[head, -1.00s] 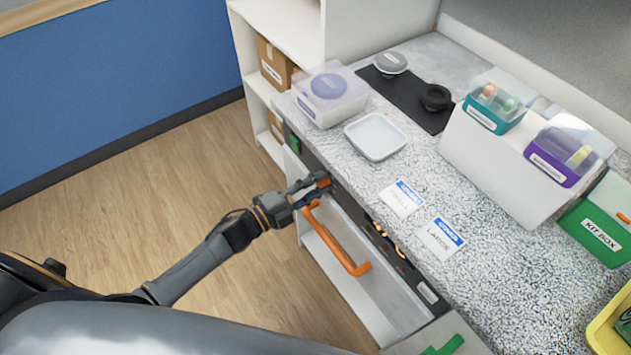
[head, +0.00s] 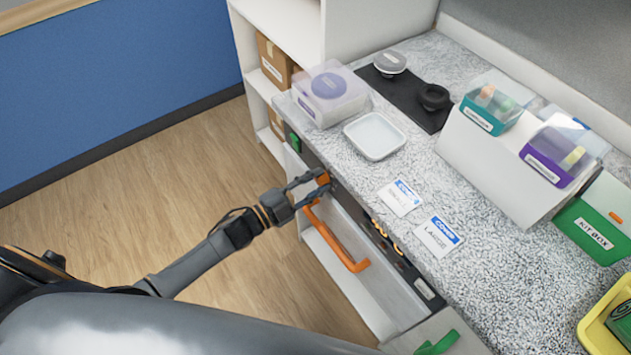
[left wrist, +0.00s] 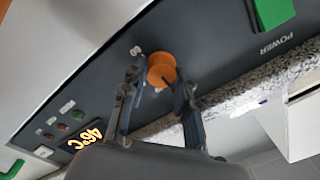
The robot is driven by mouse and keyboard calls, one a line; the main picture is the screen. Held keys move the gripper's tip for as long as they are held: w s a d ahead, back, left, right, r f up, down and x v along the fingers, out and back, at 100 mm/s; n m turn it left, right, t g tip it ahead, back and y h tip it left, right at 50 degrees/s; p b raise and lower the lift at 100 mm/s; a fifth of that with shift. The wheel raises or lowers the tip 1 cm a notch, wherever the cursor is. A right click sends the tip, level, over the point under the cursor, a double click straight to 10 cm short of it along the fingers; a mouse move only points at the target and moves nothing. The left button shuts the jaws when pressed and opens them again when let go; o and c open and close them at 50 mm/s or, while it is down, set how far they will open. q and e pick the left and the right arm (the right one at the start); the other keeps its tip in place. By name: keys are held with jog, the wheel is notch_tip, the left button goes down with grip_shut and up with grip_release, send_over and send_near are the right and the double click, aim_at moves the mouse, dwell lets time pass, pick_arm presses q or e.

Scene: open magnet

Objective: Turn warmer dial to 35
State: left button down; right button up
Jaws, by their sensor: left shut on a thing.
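The warmer dial is an orange round knob (left wrist: 162,70) on the dark front panel, with a dark pointer mark on its face. My left gripper (left wrist: 160,82) has one finger on each side of the knob and is shut on it. In the head view my left gripper (head: 318,185) is at the panel just below the counter edge, and its fingers largely hide the dial. The lit display (left wrist: 86,135) on the panel appears upside down and seems to read about 46 °C. My right gripper is not in view.
An orange bar handle (head: 335,238) is just below my left gripper. A green power switch (left wrist: 272,12) is on the same panel. The speckled counter (head: 400,155) above holds a white tray (head: 375,136), two cards and several boxes. Open floor is at the left.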

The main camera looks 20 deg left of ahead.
pick_arm(q)
jog(key=c, duration=1)
grip_release()
jog(key=v, duration=1.2)
jog(key=shift+f, duration=0.15)
jog(key=s+a+f+n+g+y, duration=0.1)
jog(key=a+f+n+y, duration=0.15)
jog(key=f, duration=0.45)
jog(key=s+a+f+n+y, duration=0.1)
jog(key=a+f+n+y, duration=0.2)
jog(key=f, duration=0.4)
jog(key=s+a+f+n+g+y, duration=0.1)
jog(key=s+f+n+g+y, duration=0.15)
jog(key=s+f, duration=0.4)
jog(key=s+a+f+n+g+y, duration=0.1)
jog(key=s+f+n+g+y, duration=0.15)
jog(key=f, duration=0.75)
jog(key=s+d+f+n+g, duration=0.2)
jog(key=s+f, duration=0.3)
jog(key=s, duration=0.6)
jog(key=s+d+f+n+g, duration=0.3)
jog(key=s+f+g, duration=0.2)
jog(key=s, duration=0.6)
jog(key=shift+s+d+f+g, duration=0.3)
jog(key=shift+s+d+f, duration=0.05)
